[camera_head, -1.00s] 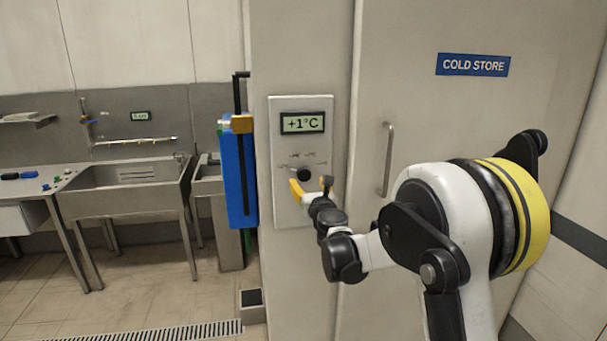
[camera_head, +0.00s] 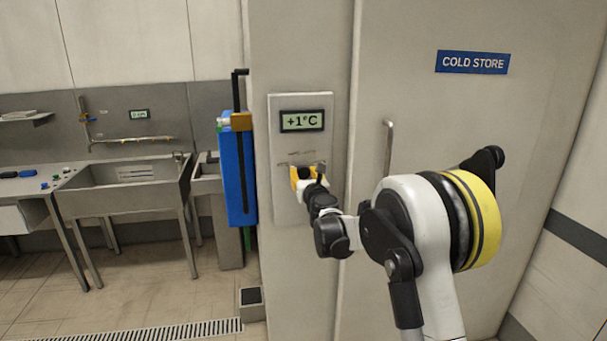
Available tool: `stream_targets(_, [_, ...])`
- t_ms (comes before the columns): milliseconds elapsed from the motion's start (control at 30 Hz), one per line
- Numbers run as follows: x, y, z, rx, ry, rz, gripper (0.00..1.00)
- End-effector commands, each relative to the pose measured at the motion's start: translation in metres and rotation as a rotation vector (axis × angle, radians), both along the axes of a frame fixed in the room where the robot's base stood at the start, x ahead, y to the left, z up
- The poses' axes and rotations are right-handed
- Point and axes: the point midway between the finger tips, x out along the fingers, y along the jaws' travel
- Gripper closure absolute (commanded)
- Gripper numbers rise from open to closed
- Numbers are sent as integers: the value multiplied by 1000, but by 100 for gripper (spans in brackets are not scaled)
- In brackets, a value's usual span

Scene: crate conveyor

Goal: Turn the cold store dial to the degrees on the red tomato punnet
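The cold store control panel (camera_head: 286,213) is a pale plate on the wall left of the door. Its display (camera_head: 302,121) reads +1°C. The dial is hidden behind the gripper. I cannot tell whether the fingers touch it or are closed on it. No red tomato punnet is in view.
The cold store door (camera_head: 440,130) with its upright handle (camera_head: 387,160) is right of the panel. A blue unit (camera_head: 237,180) hangs to the left. A steel sink (camera_head: 130,185) and a worktop stand further left.

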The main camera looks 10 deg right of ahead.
Motion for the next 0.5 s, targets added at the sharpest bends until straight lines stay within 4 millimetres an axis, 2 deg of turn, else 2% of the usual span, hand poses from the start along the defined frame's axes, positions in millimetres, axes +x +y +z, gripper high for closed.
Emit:
stream_targets(267, [0, 0, 0, 27, 0, 0, 91])
stream_targets(500, [0, 0, 0, 146, 0, 0, 91])
